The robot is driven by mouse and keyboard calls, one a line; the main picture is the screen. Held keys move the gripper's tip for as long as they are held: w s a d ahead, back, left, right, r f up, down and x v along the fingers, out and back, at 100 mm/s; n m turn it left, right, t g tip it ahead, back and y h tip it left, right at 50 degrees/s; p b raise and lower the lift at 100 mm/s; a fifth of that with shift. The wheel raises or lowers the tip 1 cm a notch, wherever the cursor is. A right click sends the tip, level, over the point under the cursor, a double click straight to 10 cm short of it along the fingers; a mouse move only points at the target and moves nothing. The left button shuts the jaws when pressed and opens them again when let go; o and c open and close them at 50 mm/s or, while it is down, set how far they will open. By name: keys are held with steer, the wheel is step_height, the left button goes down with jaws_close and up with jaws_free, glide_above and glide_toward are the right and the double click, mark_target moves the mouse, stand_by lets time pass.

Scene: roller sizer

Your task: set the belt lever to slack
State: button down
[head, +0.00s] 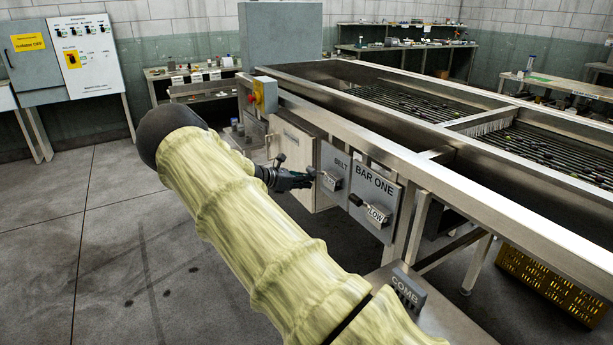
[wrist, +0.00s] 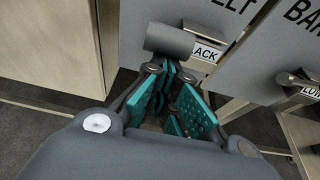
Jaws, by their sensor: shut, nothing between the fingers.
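The belt lever sits on the grey BELT panel (head: 335,160) on the side of the sizer. In the wrist view its grey cylindrical knob (wrist: 168,40) is just beyond my fingertips, and its label (wrist: 207,53) shows the letters "ACK", the rest hidden behind the knob. In the head view the label (head: 331,183) is partly covered and hard to read. My gripper (head: 308,178) is at the lever's left end. In the wrist view my gripper (wrist: 172,75) is shut with nothing in it, its teal pads close below the knob. I cannot tell whether they touch.
The BAR ONE panel (head: 372,202) is right beside it, with its own black-knobbed lever and a "LOW" label (head: 377,214). A COMB box (head: 408,290) is nearer the front. A pale cabinet (head: 291,160) stands left of the panel. Open floor lies at left.

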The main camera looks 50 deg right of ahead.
steer(key=shift+d+r+t+y+p, duration=0.1)
steer(key=shift+r+t+y+p, duration=0.2)
steer(key=shift+r+y+p, duration=1.15)
steer(key=shift+f+h+p, duration=0.35)
steer(key=shift+f+p, duration=0.1)
steer(key=shift+p, duration=0.05)
steer(key=p+v, duration=0.5)
steer(key=v, duration=0.4)
steer(key=shift+a+p, duration=0.35)
steer(key=shift+a, duration=0.05)
steer(key=shift+w, duration=0.1)
